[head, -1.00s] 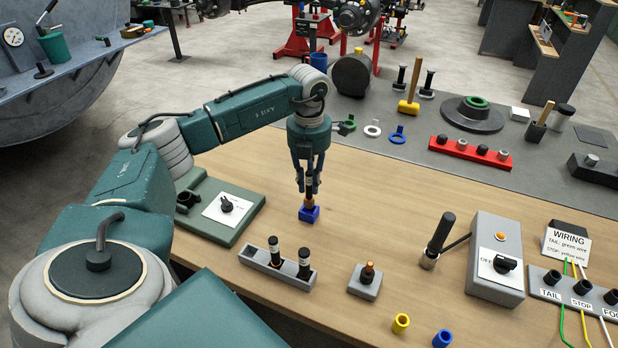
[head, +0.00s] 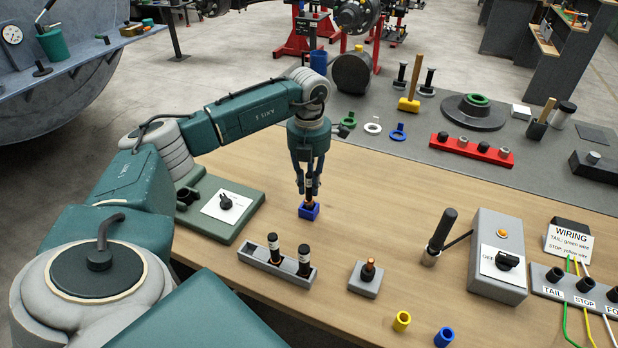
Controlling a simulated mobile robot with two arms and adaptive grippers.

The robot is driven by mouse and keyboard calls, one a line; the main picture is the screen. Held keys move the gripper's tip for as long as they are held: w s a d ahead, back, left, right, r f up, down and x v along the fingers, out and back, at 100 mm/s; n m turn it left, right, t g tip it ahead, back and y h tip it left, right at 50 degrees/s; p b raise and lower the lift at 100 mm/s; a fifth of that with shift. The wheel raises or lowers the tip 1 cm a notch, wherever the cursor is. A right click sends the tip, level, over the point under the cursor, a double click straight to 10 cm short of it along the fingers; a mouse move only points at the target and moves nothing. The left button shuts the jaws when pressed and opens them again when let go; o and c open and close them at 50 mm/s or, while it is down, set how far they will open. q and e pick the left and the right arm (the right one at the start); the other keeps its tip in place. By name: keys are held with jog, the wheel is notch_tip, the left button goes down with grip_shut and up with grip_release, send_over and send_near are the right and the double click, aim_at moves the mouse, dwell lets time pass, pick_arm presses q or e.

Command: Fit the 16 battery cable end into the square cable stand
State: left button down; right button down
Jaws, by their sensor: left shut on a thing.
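My left gripper (head: 308,186) points straight down over the wooden bench and is shut on a slim dark cable end (head: 309,196), mostly hidden between its fingers. Directly below is a small blue square block (head: 309,212) on the bench. The cable end's lower part meets the top of this block; I cannot tell how deep it sits. Printed sizes are too small to read.
A green base with a switch (head: 229,207) lies left of the gripper. A grey switch box (head: 497,283) and a black-handled tool (head: 440,236) stand to the right. Yellow (head: 401,321) and blue (head: 444,337) sleeves are at the front.

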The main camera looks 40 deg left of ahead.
pick_arm(q)
jog(key=shift+f+b, duration=0.65)
jog(key=shift+f, duration=0.45)
jog(key=c, duration=1.5)
grip_release()
jog(key=shift+c, duration=0.2)
jog(key=shift+r, duration=0.15)
notch_tip(320, 180, up, 12)
jog(key=shift+f, duration=0.1)
